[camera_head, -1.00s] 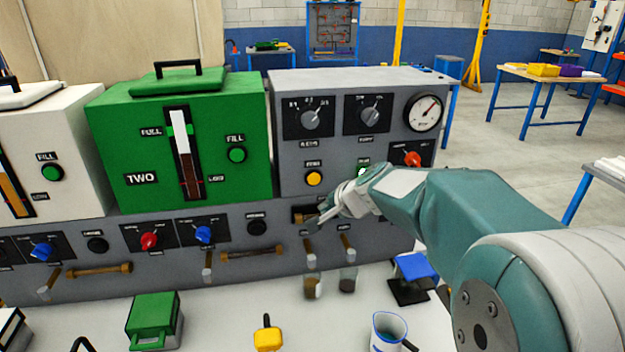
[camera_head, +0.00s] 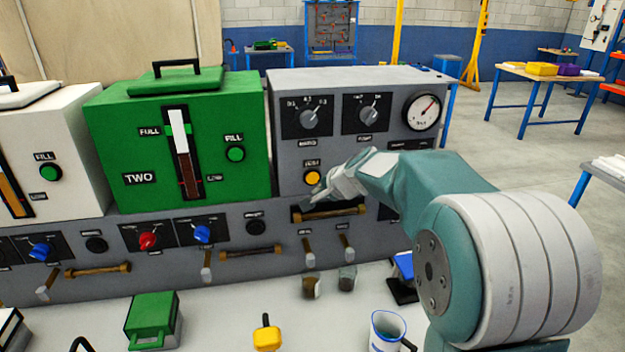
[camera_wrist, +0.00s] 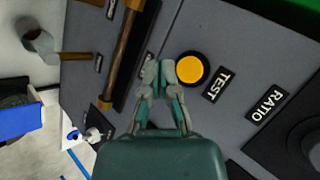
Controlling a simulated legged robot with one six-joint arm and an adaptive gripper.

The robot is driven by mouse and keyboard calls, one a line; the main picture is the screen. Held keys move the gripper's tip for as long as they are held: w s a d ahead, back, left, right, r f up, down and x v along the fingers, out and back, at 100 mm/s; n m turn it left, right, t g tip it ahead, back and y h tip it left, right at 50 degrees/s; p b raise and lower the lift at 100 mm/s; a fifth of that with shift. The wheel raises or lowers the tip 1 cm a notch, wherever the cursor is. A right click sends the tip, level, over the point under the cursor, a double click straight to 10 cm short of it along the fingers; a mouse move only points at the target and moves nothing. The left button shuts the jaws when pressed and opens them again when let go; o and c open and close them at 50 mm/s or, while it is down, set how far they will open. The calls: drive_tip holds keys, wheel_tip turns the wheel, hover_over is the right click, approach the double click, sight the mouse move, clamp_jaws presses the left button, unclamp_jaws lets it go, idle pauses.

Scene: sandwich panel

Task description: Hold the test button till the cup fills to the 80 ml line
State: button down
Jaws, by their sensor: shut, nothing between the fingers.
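The yellow test button (camera_head: 312,177) is on the front of the grey panel, above a brass handle bar. My gripper (camera_head: 316,198) is shut and empty, just below the button in the head view. In the wrist view, my fingertips (camera_wrist: 160,68) are close beside the yellow button (camera_wrist: 190,69); I cannot tell whether they touch it. The TEST label shows beside it.
A brass bar (camera_head: 334,212) runs just below my gripper. The green tank (camera_head: 220,150) stands left of the grey panel. A blue-rimmed jug (camera_head: 386,330), a yellow object (camera_head: 267,337) and a green box (camera_head: 152,318) are on the white bench, with bare surface between them.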

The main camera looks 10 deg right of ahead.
sight(311, 183)
drive_tip(key=shift+w, duration=1.65)
drive_tip(key=shift+w, duration=0.1)
drive_tip(key=shift+w+r, duration=0.1)
drive_tip(key=shift+w, duration=0.15)
drive_tip(key=shift+w, duration=0.4)
idle(0.8)
drive_tip(key=shift+s, duration=0.15)
idle(0.5)
drive_tip(key=shift+s, duration=0.65)
drive_tip(key=s, duration=0.5)
